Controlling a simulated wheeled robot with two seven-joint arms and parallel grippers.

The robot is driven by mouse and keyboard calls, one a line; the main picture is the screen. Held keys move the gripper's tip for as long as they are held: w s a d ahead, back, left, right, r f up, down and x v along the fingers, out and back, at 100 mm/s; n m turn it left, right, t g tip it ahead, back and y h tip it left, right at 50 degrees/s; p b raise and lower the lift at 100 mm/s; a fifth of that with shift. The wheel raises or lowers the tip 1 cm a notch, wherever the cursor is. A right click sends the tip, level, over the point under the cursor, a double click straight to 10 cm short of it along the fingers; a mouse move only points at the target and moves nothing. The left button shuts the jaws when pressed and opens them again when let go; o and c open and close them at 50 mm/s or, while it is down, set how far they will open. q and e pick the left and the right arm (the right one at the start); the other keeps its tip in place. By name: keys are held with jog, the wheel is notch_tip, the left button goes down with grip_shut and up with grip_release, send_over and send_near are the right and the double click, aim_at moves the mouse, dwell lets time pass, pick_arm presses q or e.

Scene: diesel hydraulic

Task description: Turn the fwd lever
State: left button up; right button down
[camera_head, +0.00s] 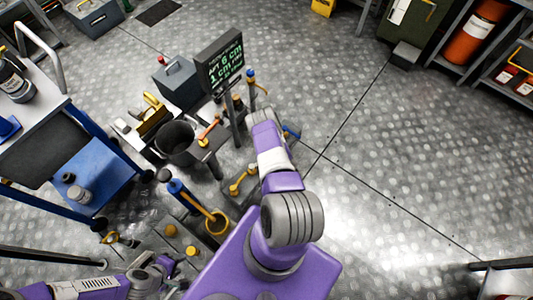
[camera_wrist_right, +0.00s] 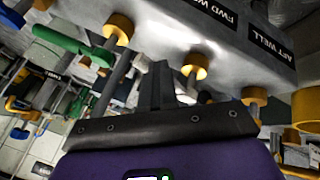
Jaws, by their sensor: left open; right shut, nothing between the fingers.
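In the right wrist view a grey panel (camera_wrist_right: 165,22) carries a label (camera_wrist_right: 222,12) that starts "FWD W" and is cut off. A yellow-orange collar (camera_wrist_right: 195,64) sits near that label. My right gripper (camera_wrist_right: 165,82) is shut and empty, its dark fingers just below and left of this collar; I cannot tell whether they touch anything. Which handle is the fwd lever is unclear. In the head view my right arm covers part of the lever area. My left gripper (camera_head: 165,268) is open at the lower left, near several yellow-tipped fittings.
A second label, "AFT WELL" (camera_wrist_right: 270,42), has its own collar (camera_wrist_right: 255,95). A green handle (camera_wrist_right: 62,40) is at left. In the head view a monitor (camera_head: 221,62), a black bucket (camera_head: 178,140) and a blue cart (camera_head: 80,180) stand left. Floor at right is clear.

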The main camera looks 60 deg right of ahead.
jog(key=shift+w+d+b, duration=0.5)
jog(key=shift+w+d, duration=0.3)
jog(key=shift+d, duration=0.1)
jog(key=shift+w+d+b, duration=0.2)
jog(key=shift+w+b, duration=0.1)
jog(key=shift+w, duration=0.5)
